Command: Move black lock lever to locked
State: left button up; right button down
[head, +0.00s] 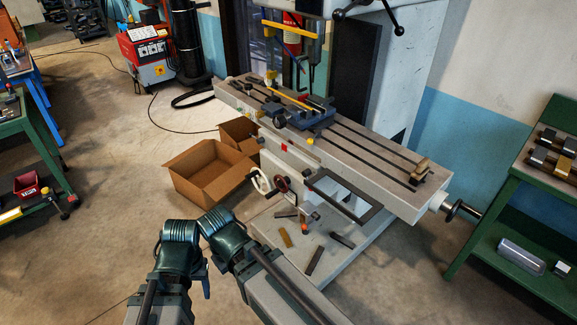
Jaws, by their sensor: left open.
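The milling machine's table (365,165) runs across the middle of the head view, with a vise (302,118) on it. I cannot surely pick out the black lock lever. A black-knobbed handle (368,6) shows at the top on the machine head. My left gripper (206,282) is at the lower left, largely hidden by my teal arm parts. It is open, with nothing seen in it, and stands apart from the machine. My right gripper is not seen.
An open cardboard box (207,172) lies on the floor left of the machine. Loose bars, including a brass one (285,235), lie on the machine's base. A green shelf (520,247) stands at right, a red welder (148,52) at upper left.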

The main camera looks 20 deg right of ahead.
aim_at(261, 139)
jog(key=u, duration=0.35)
jog(key=i+u, duration=0.25)
jog(key=i, duration=4.65)
jog(key=z, duration=3.55)
